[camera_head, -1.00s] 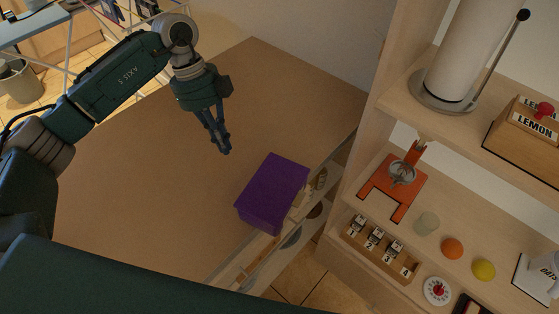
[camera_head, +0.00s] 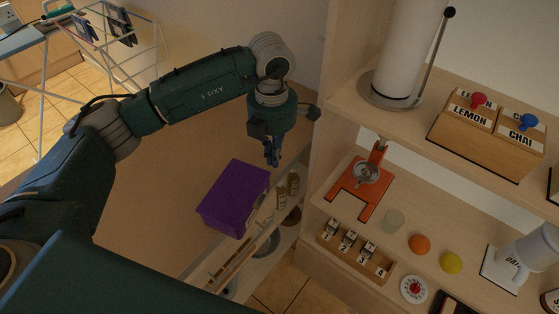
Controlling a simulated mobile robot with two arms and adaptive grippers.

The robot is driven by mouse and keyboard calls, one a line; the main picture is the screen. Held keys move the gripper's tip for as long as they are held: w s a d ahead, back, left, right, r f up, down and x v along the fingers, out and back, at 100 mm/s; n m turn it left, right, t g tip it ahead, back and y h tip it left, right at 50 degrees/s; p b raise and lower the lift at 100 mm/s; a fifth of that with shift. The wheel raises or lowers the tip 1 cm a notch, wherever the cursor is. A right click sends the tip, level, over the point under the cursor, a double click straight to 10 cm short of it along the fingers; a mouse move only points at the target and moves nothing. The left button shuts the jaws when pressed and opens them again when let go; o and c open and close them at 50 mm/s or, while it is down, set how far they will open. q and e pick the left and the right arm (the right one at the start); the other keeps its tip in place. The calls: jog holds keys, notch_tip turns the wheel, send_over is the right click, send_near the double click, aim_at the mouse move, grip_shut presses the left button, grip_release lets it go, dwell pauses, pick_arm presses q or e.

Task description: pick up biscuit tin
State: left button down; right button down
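A purple box (camera_head: 234,198) sits on the brown surface in the middle of the picture, near that surface's right edge. It is the only thing here that looks like the biscuit tin, but I see no label on it. My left gripper (camera_head: 272,160) points down near the box's upper right corner and appears apart from it. The fingers look close together and foreshortened, so their opening is unclear. Nothing shows between them. My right gripper is out of view.
Small jars (camera_head: 287,188) stand on a low shelf right of the box. A wooden shelf unit at right holds an orange stand (camera_head: 354,193), numbered blocks (camera_head: 349,242), an orange ball (camera_head: 420,244) and a paper roll (camera_head: 407,50). A drying rack (camera_head: 125,45) stands at upper left.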

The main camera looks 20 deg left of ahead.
aim_at(268, 179)
pick_arm(q)
notch_tip(268, 179, down, 8)
jog(key=shift+f+p, duration=0.1)
jog(key=shift+p, duration=1.1)
jog(key=shift+s+a+f+b, duration=0.1)
jog(key=shift+s+a+b, duration=0.35)
jog(key=shift+a, duration=0.05)
jog(key=shift+s+a, duration=0.1)
jog(key=shift+s, duration=0.1)
